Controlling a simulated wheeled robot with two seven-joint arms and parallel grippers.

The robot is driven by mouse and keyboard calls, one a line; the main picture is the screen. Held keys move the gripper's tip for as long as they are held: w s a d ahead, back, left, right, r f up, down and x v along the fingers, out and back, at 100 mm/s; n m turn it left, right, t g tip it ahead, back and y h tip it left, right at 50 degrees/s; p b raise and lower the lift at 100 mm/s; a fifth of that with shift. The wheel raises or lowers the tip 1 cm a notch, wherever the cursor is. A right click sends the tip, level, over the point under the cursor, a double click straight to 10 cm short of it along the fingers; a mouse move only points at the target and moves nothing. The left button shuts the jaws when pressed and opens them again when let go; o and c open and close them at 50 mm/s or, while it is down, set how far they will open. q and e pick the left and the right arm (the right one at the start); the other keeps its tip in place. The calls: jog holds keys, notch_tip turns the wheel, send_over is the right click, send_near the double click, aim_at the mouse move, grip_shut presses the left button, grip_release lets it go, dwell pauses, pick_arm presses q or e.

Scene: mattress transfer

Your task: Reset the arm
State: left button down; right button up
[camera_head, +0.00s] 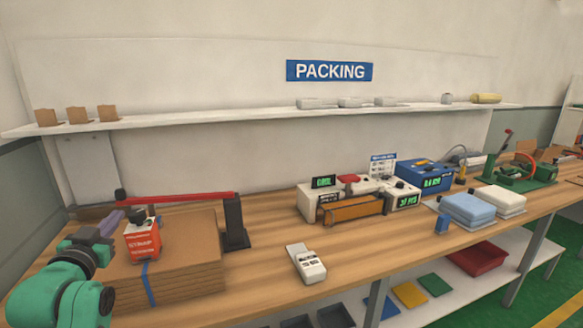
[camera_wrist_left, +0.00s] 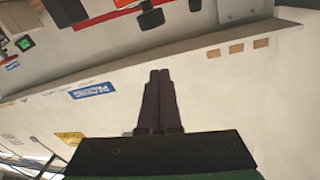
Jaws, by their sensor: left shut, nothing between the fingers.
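My left arm, green with a dark wrist, comes in at the lower left of the head view. Its gripper (camera_head: 111,222) is held at the left end of the bench, beside the red STRAP box (camera_head: 143,243), which sits on a stack of flat cardboard (camera_head: 185,255). I cannot tell whether it touches anything there. In the left wrist view the two dark fingers (camera_wrist_left: 160,73) lie together with nothing between them. That view is upside down and shows the wall, the shelf and the PACKING sign (camera_wrist_left: 93,90). My right gripper is in neither view.
The wooden bench (camera_head: 260,265) carries a red bar on a black post (camera_head: 235,222), a white handheld device (camera_head: 305,264), a sealing machine (camera_head: 350,207), a blue unit (camera_head: 425,175) and a blue-topped pad stack (camera_head: 468,208). A wall shelf (camera_head: 220,116) hangs above. The bench front middle is partly clear.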

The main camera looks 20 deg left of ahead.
pick_arm(q)
jog(key=d+f+m+g+h, duration=0.3)
jog(key=d+f+g+h, duration=0.25)
jog(key=d+f, duration=1.15)
jog(key=s+d+f+m+g+h, duration=0.1)
jog(key=s+d+f+g, duration=0.3)
jog(key=s+d+f, duration=0.4)
jog(key=s+d+f+m+g+h, duration=0.1)
jog(key=s+d+f+g+h, duration=0.15)
jog(key=s+d+f, duration=0.5)
notch_tip(320, 180, down, 24)
jog(key=a+g+b, duration=0.2)
jog(key=s+a+f+g+b, duration=0.1)
jog(key=s+a+f, duration=0.2)
jog(key=s+f, duration=1.3)
jog(key=shift+s+f+y+b, duration=0.15)
jog(key=shift+f+y+b, duration=0.15)
jog(key=shift+f+y, duration=0.1)
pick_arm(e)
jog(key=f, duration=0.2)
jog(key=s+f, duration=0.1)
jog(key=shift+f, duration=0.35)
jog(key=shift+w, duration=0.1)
